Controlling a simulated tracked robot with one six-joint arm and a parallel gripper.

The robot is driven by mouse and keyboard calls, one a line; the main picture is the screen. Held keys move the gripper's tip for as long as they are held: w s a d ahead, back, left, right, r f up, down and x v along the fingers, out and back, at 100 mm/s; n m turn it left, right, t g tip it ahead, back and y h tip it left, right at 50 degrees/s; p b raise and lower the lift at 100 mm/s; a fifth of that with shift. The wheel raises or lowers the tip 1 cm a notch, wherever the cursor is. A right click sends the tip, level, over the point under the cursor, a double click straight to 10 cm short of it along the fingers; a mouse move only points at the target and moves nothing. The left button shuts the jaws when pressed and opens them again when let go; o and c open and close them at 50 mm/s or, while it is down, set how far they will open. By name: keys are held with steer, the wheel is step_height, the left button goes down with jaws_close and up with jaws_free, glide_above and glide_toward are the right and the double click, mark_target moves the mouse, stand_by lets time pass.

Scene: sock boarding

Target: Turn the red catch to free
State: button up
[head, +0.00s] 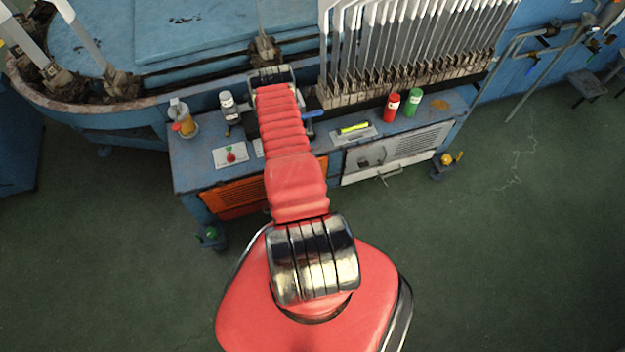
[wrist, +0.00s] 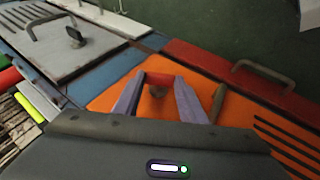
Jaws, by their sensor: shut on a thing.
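The red catch (wrist: 160,77) shows in the wrist view as a short red bar on the orange panel (wrist: 110,97). My gripper (wrist: 160,84) has its two purple-grey fingers at the two ends of the bar, shut on it. A small brown pivot or knob shows just below the bar, between the fingers. The bar lies across the picture. In the head view the orange panel (head: 240,192) is on the bench front, and my red arm hides the gripper and catch.
A grey panel (wrist: 85,50) with a handle and dark knob is beside the orange one. A red panel (wrist: 225,66) with a handle lies beyond. On the bench (head: 190,165) stand bottles, a red can (head: 391,107) and a green can (head: 412,102).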

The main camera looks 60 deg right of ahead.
steer(key=shift+w+a+f+n+g+h, duration=0.2)
steer(key=shift+f+n+g+h, duration=0.15)
steer(key=shift+g+h, duration=0.6)
steer(key=shift+w+a+f+n+g+h, duration=0.3)
steer(key=shift+g+h, duration=0.35)
steer(key=shift+h, duration=0.6)
steer(key=shift+w+a+f+n+g+h, duration=0.1)
steer(key=shift+f+n+g+h, duration=0.3)
steer(key=shift+g+h, duration=0.55)
steer(key=shift+h, duration=0.25)
steer(key=o, duration=1.1)
steer(key=shift+r, duration=0.1)
steer(key=shift+c, duration=0.2)
steer(key=v, duration=1.3)
steer(key=shift+a, duration=0.35)
steer(key=shift+w, duration=0.1)
steer(key=shift+c, duration=0.4)
